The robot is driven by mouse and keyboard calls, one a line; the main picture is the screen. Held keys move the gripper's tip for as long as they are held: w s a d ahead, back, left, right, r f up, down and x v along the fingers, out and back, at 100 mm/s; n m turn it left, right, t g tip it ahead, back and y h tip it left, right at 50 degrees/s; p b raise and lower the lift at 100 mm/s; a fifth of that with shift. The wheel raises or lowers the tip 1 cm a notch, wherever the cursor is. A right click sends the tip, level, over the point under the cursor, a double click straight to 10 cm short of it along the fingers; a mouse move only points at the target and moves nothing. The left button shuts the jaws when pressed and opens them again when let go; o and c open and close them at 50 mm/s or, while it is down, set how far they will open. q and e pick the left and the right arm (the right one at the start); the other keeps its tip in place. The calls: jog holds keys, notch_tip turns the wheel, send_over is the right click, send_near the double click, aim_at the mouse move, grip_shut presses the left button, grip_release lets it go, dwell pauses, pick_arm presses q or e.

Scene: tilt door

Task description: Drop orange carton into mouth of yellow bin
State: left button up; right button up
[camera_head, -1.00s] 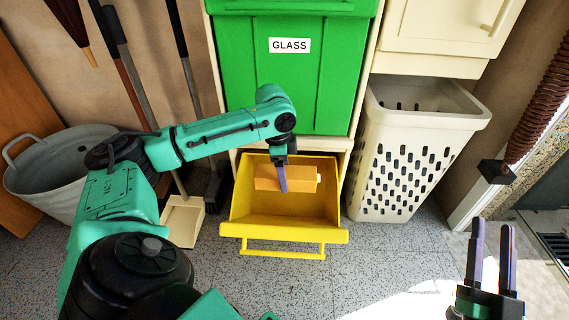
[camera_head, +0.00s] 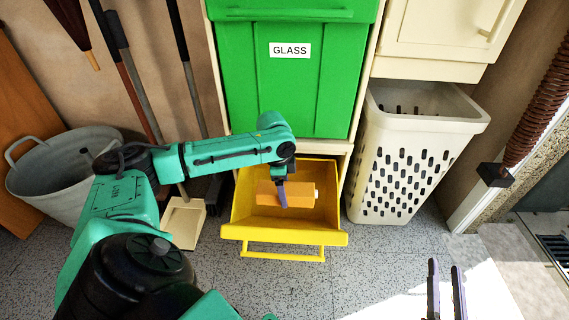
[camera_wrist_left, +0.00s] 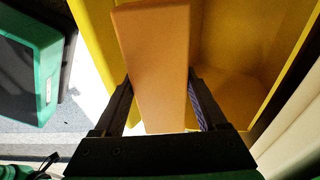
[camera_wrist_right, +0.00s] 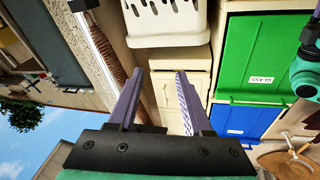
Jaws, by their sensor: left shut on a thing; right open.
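The orange carton (camera_head: 298,194) lies sideways within the outline of the yellow bin's open mouth in the head view. My left gripper (camera_head: 282,196) is shut on it, with a finger across its near side. The left wrist view shows the carton (camera_wrist_left: 155,60) between both fingers (camera_wrist_left: 160,105), with the bin's yellow inside behind it. The yellow bin (camera_head: 285,237) is tilted open below the green glass bin, with a bar handle at its front. Whether the carton touches the bin floor cannot be told. My right gripper (camera_head: 446,290) is open and empty at the lower right.
The green GLASS bin (camera_head: 335,85) stands directly above the yellow bin. A cream perforated hamper (camera_head: 400,165) stands close on the right. A grey metal tub (camera_head: 50,180) and a dustpan (camera_head: 184,222) are on the left. The floor in front is clear.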

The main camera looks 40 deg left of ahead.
pick_arm(q)
notch_tip(320, 180, down, 4)
jog(key=shift+f, duration=0.1)
notch_tip(320, 180, down, 2)
jog(key=shift+f, duration=0.2)
pick_arm(e)
notch_tip(320, 180, up, 6)
jog(key=w+t, duration=0.1)
jog(key=t, duration=0.1)
jog(key=shift+w+d, duration=0.3)
jog(key=shift+w, duration=0.05)
jog(key=shift+f, duration=0.1)
pick_arm(q)
jog(key=o, duration=1.3)
jog(key=shift+c, duration=0.2)
pick_arm(e)
jog(key=shift+s+f+y, duration=0.15)
jog(key=shift+f+y, duration=0.15)
pick_arm(q)
jog(key=shift+r, duration=0.15)
pick_arm(e)
jog(key=shift+a+f+g, duration=0.1)
jog(key=shift+f+g, duration=0.05)
jog(key=shift+g, duration=0.15)
